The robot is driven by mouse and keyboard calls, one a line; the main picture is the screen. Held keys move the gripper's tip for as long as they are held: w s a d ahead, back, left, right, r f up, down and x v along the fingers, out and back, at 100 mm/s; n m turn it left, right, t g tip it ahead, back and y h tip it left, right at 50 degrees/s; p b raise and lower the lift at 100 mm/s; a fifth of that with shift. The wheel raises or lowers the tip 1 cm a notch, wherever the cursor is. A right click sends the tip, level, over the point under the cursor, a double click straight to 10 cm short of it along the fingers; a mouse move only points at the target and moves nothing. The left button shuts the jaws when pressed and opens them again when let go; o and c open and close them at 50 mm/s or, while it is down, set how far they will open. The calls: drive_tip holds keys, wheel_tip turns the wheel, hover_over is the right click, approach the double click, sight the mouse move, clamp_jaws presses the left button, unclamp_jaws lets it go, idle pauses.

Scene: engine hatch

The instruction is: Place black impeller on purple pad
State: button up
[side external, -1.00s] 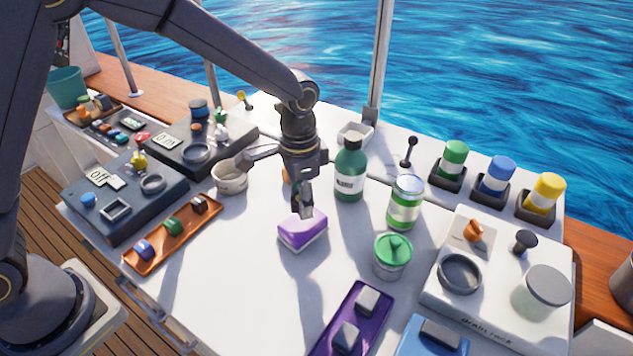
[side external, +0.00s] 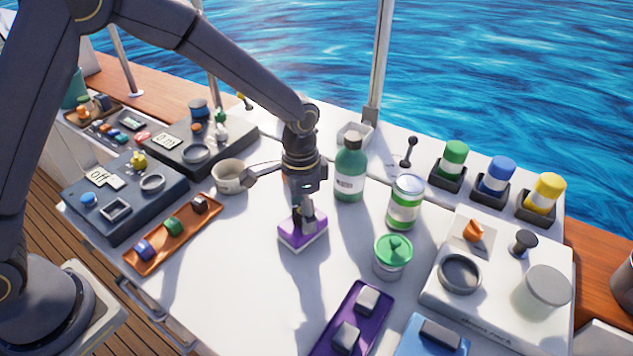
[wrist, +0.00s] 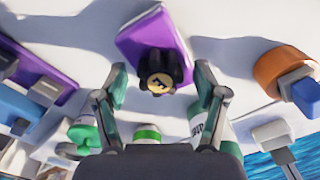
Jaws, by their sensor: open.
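The purple pad (side external: 292,233) is a block with a pale base, standing on the white table below my gripper (side external: 303,217). It also shows at the top of the wrist view (wrist: 143,32). The black impeller (wrist: 152,58), with a beige, marked hub, appears on the pad, near its edge. My gripper (wrist: 160,76) is open, with one finger on each side of the impeller and visible gaps between. In the side view the impeller cannot be told apart from my dark fingers.
A green bottle (side external: 349,175) stands close behind and right of my gripper. A striped can (side external: 405,207) and a green-lidded jar (side external: 392,257) are to the right. The table in front of the pad is clear.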

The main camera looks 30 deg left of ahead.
drive_tip(key=s+a+r+n+t, duration=0.1)
drive_tip(key=a+r, duration=0.1)
drive_tip(key=r, duration=0.7)
drive_tip(key=s+a+r, duration=0.2)
drive_tip(key=a+r, duration=0.1)
drive_tip(key=r, duration=0.5)
drive_tip(key=s+a+r+n+t, duration=0.2)
drive_tip(key=s+a+n, duration=0.1)
drive_tip(key=s+a, duration=0.3)
drive_tip(key=s+a+r+n+t, duration=0.2)
drive_tip(key=s+a, duration=0.4)
drive_tip(key=s, duration=0.5)
drive_tip(key=shift+n+t, duration=0.3)
drive_tip(key=shift+n, duration=0.6)
